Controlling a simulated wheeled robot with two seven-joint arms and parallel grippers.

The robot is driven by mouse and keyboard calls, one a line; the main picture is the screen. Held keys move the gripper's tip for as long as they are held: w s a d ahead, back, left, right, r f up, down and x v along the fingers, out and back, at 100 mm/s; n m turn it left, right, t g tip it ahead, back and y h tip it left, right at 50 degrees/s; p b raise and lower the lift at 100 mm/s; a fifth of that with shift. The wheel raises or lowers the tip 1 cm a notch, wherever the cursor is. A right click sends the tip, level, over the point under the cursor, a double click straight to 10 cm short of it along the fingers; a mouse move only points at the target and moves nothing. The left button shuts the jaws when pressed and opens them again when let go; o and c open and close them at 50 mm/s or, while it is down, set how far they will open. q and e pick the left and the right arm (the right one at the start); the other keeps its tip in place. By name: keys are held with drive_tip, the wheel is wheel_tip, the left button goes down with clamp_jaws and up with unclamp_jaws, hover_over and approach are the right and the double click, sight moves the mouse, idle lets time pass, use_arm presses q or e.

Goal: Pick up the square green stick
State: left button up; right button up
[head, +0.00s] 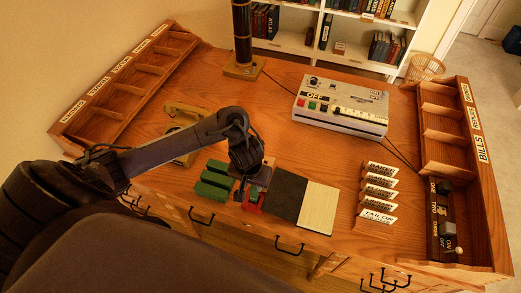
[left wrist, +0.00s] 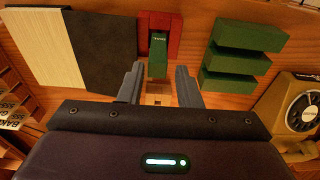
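The square green stick (left wrist: 158,56) has small lettering near its top end. It lies against a red holder or block (left wrist: 174,32), which also shows in the head view (head: 254,206). My left gripper (left wrist: 160,72) is open, with one finger on each side of the stick's near end and a visible gap at both sides. Whether the fingers are at the stick's depth I cannot tell. In the head view my left gripper (head: 248,190) hangs over the red piece and hides most of the stick. My right gripper is not in view.
Several green blocks (head: 212,180) sit left of the red piece. A black panel (head: 288,199) and cream panel (head: 319,207) lie to its right. Label blocks (head: 377,197), a grey button console (head: 340,105) and a yellow telephone (head: 182,140) stand on the wooden desk (head: 265,120).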

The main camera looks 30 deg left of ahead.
sight(254, 193)
use_arm(q)
wheel_tip(254, 193, down, 2)
drive_tip(key=shift+w+b, duration=0.1)
drive_tip(key=shift+b, duration=0.55)
drive_tip(key=shift+f, duration=0.4)
drive_tip(key=f, duration=0.3)
drive_tip(key=f+b, duration=0.1)
drive_tip(key=shift+w+f, duration=0.2)
drive_tip(key=shift+w, duration=0.1)
drive_tip(key=shift+w+f, duration=0.1)
drive_tip(key=shift+f, duration=0.15)
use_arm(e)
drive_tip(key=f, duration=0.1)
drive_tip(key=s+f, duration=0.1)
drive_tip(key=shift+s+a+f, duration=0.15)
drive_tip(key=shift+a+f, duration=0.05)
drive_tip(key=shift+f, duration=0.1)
use_arm(q)
drive_tip(key=shift+c, duration=0.3)
drive_tip(key=c, duration=0.5)
drive_tip(key=shift+r, duration=0.15)
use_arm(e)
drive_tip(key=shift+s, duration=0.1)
